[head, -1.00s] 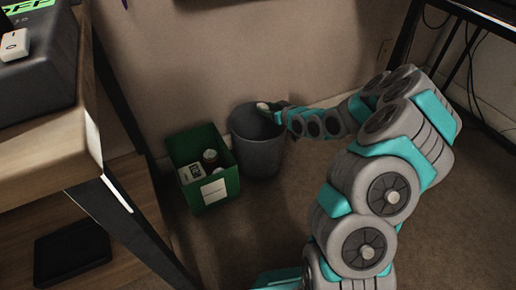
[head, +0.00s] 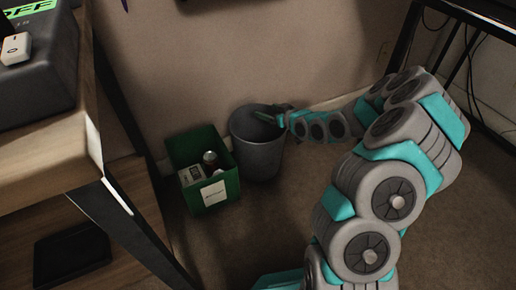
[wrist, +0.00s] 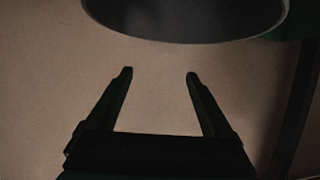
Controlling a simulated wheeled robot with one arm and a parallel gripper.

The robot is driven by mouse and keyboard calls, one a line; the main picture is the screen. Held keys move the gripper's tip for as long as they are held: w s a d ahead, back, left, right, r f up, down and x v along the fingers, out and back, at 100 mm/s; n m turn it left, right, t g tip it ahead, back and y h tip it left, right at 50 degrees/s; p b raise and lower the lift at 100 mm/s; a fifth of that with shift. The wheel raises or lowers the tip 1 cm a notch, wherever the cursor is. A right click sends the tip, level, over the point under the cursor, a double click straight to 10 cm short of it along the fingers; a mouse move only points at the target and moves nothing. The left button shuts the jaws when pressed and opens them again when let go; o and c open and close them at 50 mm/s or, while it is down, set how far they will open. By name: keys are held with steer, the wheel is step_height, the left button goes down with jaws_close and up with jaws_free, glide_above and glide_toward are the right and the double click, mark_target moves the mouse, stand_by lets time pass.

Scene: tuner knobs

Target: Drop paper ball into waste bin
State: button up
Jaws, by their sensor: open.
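The grey waste bin (head: 258,155) stands upright on the floor against the wall. My gripper (head: 267,117) reaches over its mouth from the right. In the wrist view my gripper (wrist: 159,74) is open, with nothing between its two dark fingers. Part of the bin (wrist: 195,32) shows as a dark rounded shape at the top of that view. The paper ball is not visible in either current view. The deep inside of the bin is hidden from the head camera.
A green box (head: 214,192) with a white label stands close to the bin's left and holds a can and other items. A wooden desk (head: 50,160) with dark metal legs is at the left. Cables hang at the upper right. Carpet in front of the bin is clear.

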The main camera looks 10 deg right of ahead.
steer(key=v, duration=0.6)
steer(key=shift+s, duration=0.2)
steer(key=shift+d, duration=0.1)
